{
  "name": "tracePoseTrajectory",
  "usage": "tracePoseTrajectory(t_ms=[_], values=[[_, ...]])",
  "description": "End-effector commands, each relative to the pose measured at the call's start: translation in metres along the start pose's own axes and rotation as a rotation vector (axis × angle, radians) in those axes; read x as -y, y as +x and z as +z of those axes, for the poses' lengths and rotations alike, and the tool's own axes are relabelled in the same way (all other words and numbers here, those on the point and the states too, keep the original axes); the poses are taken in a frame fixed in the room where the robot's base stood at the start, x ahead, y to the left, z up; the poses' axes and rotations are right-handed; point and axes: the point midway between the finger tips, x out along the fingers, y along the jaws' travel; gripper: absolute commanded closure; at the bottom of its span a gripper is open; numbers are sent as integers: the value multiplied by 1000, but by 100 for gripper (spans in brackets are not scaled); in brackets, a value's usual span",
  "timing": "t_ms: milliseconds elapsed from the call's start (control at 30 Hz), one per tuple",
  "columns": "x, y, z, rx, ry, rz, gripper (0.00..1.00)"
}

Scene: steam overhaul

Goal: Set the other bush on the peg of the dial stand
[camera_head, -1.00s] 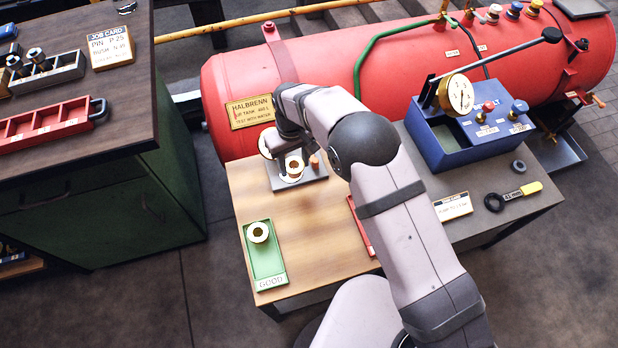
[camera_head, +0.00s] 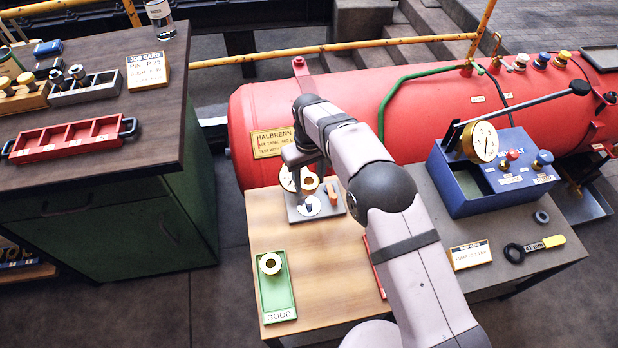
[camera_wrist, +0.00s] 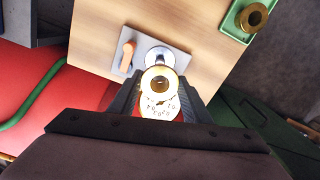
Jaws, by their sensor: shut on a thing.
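In the wrist view the same bush (camera_wrist: 158,80) sits between the shut jaws of my gripper (camera_wrist: 158,92). The dial stand (camera_head: 338,208) has a grey plate, a white dial, an orange upright piece (camera_head: 332,190) and a round silver peg base (camera_head: 309,206). The peg base (camera_wrist: 160,55) shows partly behind the held bush. The bush appears apart from it. Another bush (camera_head: 270,263) lies in the green GOOD tray (camera_head: 279,301).
The red tank (camera_head: 250,110) is close behind the stand. A blue pump box (camera_head: 460,190) with a gauge stands at the right, and a red tray (camera_head: 374,266) lies beside my arm. The wooden tabletop is clear between the green tray and the stand.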

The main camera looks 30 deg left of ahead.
Motion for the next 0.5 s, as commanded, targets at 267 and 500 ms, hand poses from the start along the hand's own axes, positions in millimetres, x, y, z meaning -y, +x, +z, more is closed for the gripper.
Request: tracePoseTrajectory(t_ms=[267, 500], values=[[0, 15, 0, -2, 1, 0, 90], [0, 32, 0, -2, 1, 0, 90]])
